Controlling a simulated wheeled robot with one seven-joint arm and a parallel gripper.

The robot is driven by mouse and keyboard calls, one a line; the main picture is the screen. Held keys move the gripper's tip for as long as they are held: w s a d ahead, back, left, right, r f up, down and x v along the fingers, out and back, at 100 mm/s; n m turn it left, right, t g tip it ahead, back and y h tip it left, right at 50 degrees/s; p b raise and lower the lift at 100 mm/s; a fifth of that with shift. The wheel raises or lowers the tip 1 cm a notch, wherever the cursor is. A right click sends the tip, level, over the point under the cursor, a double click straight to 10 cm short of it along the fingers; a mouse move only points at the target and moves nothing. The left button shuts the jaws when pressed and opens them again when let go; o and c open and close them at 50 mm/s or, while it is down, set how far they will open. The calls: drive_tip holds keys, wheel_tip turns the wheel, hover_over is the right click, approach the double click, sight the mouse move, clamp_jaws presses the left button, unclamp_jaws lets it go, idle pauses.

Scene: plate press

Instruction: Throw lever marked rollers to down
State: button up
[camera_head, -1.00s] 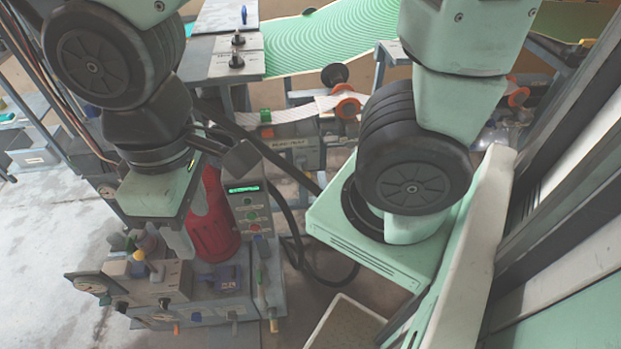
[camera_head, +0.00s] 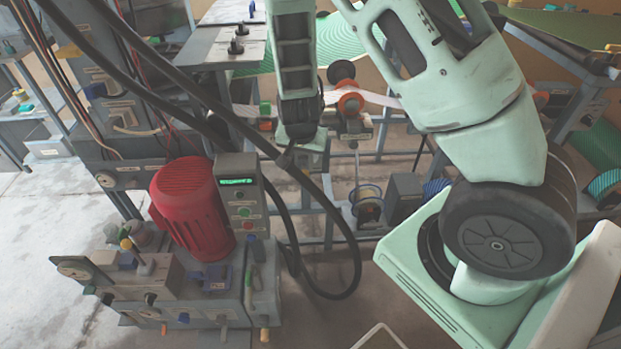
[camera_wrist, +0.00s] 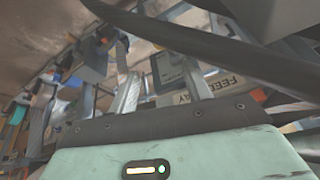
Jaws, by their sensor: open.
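No lever label reading rollers is legible in either view. Black-knobbed controls (camera_head: 236,47) and a blue lever (camera_head: 252,10) stand on the grey panel top at the upper left of the head view. Several small levers with coloured handles (camera_head: 138,256) stand on the low machine at the lower left, their markings too small to read. My gripper (camera_head: 310,160) hangs near the middle of the head view, right of the panel top and clear of these controls. It is open and appears empty; its fingertips are hard to make out. The wrist view shows its mint housing below.
A red motor (camera_head: 195,208) and a grey control box (camera_head: 241,195) with a green display stand on the low machine. Thick black hoses (camera_head: 345,285) loop between it and my arm. In the wrist view a plate with partly hidden lettering, "FEED" (camera_wrist: 230,82), lies behind a dark hose.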

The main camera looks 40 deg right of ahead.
sight(305, 177)
drive_tip(key=x, duration=1.5)
drive_tip(key=shift+a+f, duration=0.1)
drive_tip(key=shift+f, duration=0.1)
clamp_jaws()
